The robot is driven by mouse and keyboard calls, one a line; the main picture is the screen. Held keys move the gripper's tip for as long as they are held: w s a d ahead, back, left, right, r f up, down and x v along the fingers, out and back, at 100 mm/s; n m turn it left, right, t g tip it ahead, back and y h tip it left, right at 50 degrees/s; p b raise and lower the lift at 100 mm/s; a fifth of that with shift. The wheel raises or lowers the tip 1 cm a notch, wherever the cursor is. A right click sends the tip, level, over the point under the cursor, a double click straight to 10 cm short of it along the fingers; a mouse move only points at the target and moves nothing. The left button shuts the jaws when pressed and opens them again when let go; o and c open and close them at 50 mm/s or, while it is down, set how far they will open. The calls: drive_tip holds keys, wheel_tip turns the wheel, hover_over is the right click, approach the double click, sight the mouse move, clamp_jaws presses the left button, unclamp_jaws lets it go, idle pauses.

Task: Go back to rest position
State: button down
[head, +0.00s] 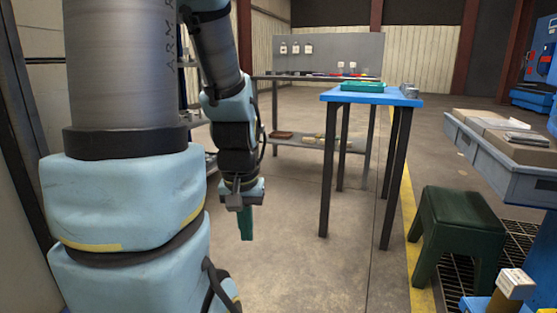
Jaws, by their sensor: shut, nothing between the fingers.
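My arm hangs down at the left of the head view, bent with its end pointing to the floor. My gripper (246,223) is at the lower end, with green fingers that look shut together and hold nothing. It hangs in the air over the bare concrete floor, apart from the furniture, to the left of a blue-topped table (372,97). Details of the fingertips are small.
A green tray (362,87) lies on the blue-topped table. A workbench (310,77) with a grey back panel stands behind it. A dark green stool (459,236) and a grey bin (510,165) holding cardboard boxes are at the right. Open floor lies between my arm and the table.

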wheel_tip(320, 180, up, 33)
drive_tip(key=p, duration=3.1)
drive_tip(key=shift+r, duration=0.1)
